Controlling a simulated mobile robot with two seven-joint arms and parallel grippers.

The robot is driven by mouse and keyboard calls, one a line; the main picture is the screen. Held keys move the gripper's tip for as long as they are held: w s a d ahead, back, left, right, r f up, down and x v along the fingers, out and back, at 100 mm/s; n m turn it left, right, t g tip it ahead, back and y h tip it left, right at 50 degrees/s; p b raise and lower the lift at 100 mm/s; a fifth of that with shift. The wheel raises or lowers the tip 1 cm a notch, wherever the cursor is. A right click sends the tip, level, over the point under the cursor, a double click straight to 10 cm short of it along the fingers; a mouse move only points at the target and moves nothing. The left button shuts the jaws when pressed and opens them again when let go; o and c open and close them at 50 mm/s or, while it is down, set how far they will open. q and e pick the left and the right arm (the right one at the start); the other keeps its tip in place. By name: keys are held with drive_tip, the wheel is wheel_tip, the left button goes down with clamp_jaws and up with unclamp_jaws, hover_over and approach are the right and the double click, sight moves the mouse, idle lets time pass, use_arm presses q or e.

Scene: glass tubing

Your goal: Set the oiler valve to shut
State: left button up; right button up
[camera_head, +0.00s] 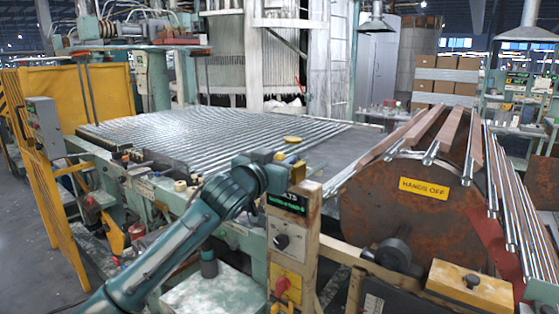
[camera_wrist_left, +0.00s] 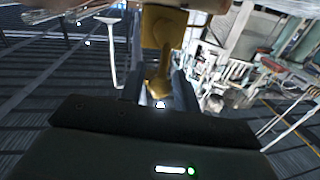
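In the left wrist view a brass fitting (camera_wrist_left: 163,28), which looks like the oiler valve, comes down from the top edge. Its brass lever (camera_wrist_left: 158,84) hangs between the two dark fingers of my left gripper (camera_wrist_left: 158,92). The fingers stand apart, one on each side of the lever; a gap shows on the left, and contact on the right is unclear. In the head view my left gripper (camera_head: 272,172) is at the top of a tan control post (camera_head: 293,243), beside a small yellow part (camera_head: 280,157). The lever is hidden there. My right gripper is out of view.
The post carries a black knob (camera_head: 281,241) and a red switch (camera_head: 282,286). A rusty drum marked HANDS OFF (camera_head: 385,211) stands to the right with glass tubes along it. A bed of tubes (camera_head: 210,135) lies behind my arm. A yellow guard (camera_head: 50,200) stands at left.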

use_arm(q)
clamp_jaws()
drive_tip(key=d+f+m, duration=0.1)
drive_tip(key=m, duration=0.3)
drive_tip(key=s+d+m+h+p, duration=0.1)
drive_tip(key=m, duration=0.3)
drive_tip(key=s+d+f+m+p, duration=0.1)
drive_tip(key=m, duration=0.3)
drive_tip(key=shift+s+f+m+t+h, duration=0.1)
drive_tip(key=shift+f+m+t+h, duration=0.2)
drive_tip(key=shift+m+t+h, duration=0.1)
drive_tip(key=shift+s+d+f+m+g+h, duration=0.1)
drive_tip(key=shift+f+m+h, duration=0.2)
drive_tip(key=shift+m, duration=0.65)
drive_tip(key=shift+d+f+m+g+h, duration=0.15)
drive_tip(key=shift+f+m, duration=0.2)
drive_tip(key=shift+m, duration=0.65)
drive_tip(key=shift+s+a+f+m+g+h, duration=0.1)
drive_tip(key=shift+f+m+h, duration=0.2)
drive_tip(key=shift+m, duration=0.65)
drive_tip(key=shift+f, duration=0.1)
